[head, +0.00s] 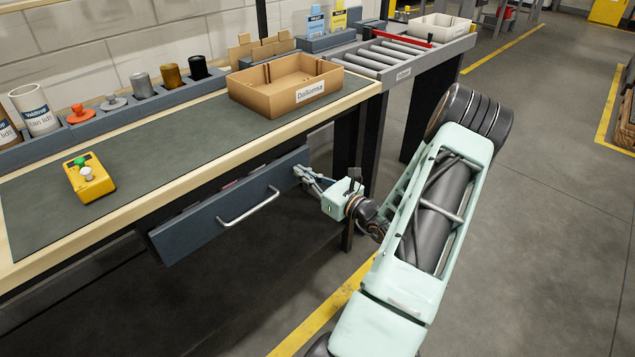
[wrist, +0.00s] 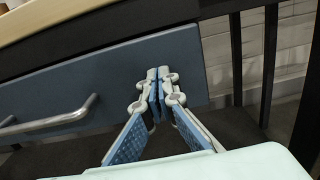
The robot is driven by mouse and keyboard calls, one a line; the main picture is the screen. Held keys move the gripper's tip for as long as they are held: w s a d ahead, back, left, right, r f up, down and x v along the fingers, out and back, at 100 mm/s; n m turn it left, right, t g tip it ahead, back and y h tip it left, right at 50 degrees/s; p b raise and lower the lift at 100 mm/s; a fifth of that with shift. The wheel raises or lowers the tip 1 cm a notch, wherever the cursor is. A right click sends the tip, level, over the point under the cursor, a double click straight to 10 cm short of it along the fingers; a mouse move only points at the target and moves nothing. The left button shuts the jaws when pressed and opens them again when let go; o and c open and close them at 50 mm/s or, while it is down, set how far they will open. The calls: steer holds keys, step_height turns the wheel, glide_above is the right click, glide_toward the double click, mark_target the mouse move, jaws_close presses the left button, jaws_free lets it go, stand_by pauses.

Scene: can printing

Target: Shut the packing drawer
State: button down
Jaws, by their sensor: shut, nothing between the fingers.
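The packing drawer (head: 193,226) is a blue-grey drawer under the workbench, with a silver bar handle (head: 249,206) on its front. It stands partly open, and a strip of its inside shows behind the front panel in the head view. My gripper (head: 301,173) is at the right end of the drawer front, to the right of the handle. In the wrist view my gripper (wrist: 159,75) has its fingertips together with nothing between them, in front of the drawer front (wrist: 110,75). The handle (wrist: 50,122) lies to the left there. I cannot tell whether the fingertips touch the panel.
The workbench top (head: 150,170) holds an open cardboard box (head: 270,100), a yellow button box (head: 88,178) and a rack (head: 105,108) of cans and lids. A roller conveyor (head: 395,55) adjoins at the right. Dark bench legs (head: 352,130) stand near my arm.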

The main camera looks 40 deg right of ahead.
steer(key=shift+w+a, duration=0.1)
steer(key=shift+w, duration=0.9)
steer(key=shift+r, duration=0.1)
